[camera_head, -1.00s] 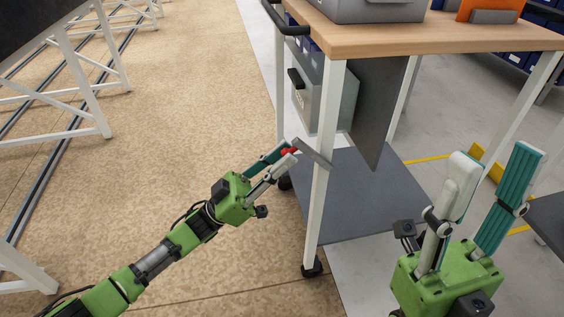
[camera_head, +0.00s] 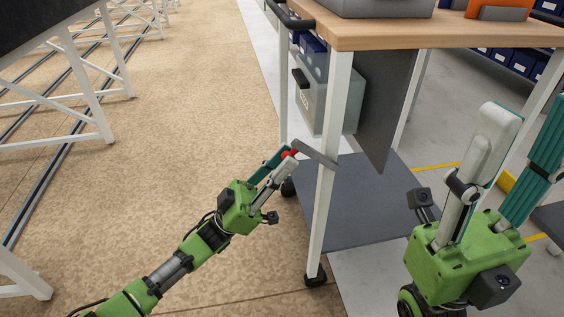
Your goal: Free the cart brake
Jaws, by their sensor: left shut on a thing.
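The cart (camera_head: 326,180) has a wooden top, white legs and dark casters. Its brake lever (camera_head: 316,154) is a flat grey bar at the near left leg, sloping down to the right, with a red grip (camera_head: 291,154) at its left end. My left gripper (camera_head: 287,155) is shut on the red grip, which partly hides between its fingers. My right gripper (camera_head: 525,118) stands at the right of the picture with its fingers apart, pointing up, and nothing shows between them.
A grey lower shelf (camera_head: 370,205) and a hanging grey panel (camera_head: 385,110) belong to the cart. A grey box (camera_head: 325,95) hangs under the top. A grey case (camera_head: 375,8) and an orange item (camera_head: 484,8) sit on top. White trestles (camera_head: 85,90) stand left; the floor between is clear.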

